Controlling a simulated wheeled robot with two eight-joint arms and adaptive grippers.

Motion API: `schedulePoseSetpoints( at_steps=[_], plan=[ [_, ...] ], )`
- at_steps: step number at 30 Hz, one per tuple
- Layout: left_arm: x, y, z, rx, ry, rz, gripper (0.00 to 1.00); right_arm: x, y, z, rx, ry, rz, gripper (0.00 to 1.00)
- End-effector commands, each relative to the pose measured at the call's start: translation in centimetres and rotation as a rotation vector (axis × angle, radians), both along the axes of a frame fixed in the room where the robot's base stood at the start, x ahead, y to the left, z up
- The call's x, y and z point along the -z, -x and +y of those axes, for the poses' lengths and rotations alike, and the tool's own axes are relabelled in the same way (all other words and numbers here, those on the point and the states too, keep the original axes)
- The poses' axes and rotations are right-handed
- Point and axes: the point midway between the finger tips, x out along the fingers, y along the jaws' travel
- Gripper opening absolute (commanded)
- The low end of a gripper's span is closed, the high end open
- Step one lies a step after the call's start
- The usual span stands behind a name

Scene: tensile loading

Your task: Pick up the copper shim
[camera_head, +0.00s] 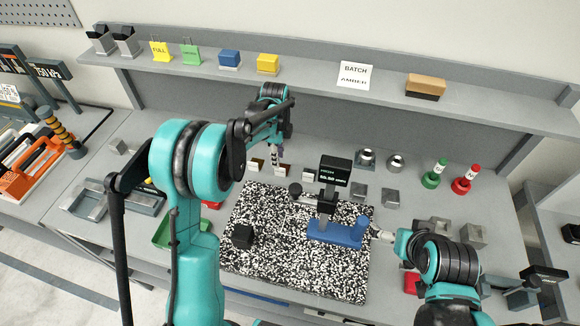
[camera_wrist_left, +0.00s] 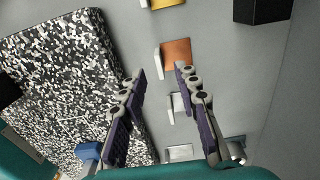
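The copper shim (camera_wrist_left: 177,53) is a flat orange-brown square with a pale tab on its left edge, on the grey bench in the left wrist view. In the head view the shim (camera_head: 282,169) sits behind the speckled plate, just below the left gripper (camera_head: 276,157). My left gripper is open in its wrist view (camera_wrist_left: 160,72), with the fingers well apart and nothing between the tips. The shim lies just beyond the tips, nearer the right finger. My right gripper (camera_head: 378,233) is beside the blue gauge stand (camera_head: 340,233); its fingers are too small to read.
A yellow shim (camera_wrist_left: 165,3) and paler shims (camera_wrist_left: 179,103) lie in a row with the copper one. The black-and-white speckled plate (camera_head: 262,270) is in front. A shelf (camera_head: 310,80) runs behind.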

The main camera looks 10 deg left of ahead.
Motion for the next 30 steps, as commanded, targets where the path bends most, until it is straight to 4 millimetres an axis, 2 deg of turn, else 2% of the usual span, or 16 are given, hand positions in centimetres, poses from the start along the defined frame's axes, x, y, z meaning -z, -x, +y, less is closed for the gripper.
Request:
schedulePoseSetpoints(
  at_steps=[14, 21, 22, 25, 30],
  plan=[
    [6.0, 0.2, -0.8, -0.002, 0.000, -0.002, 0.31, 1.7, 0.0, 0.0, 0.000, 0.000, 0.000, 1.00],
    [6.3, 0.2, -0.8, -0.003, 0.000, -0.002, 0.31, 1.7, 0.0, 0.0, 0.000, 0.000, 0.000, 1.00],
    [6.3, 0.2, -0.8, -0.003, 0.000, -0.002, 0.26, 1.7, 0.0, 0.0, 0.000, 0.000, 0.000, 1.00],
    [6.3, 0.2, -0.8, -0.003, 0.000, -0.002, 0.00, 1.6, 0.0, 0.0, 0.000, 0.000, 0.000, 1.00],
    [6.3, 0.2, -0.8, -0.003, 0.000, -0.002, 0.00, 1.7, 0.0, 0.0, 0.000, 0.000, 0.000, 1.00]
  ],
)
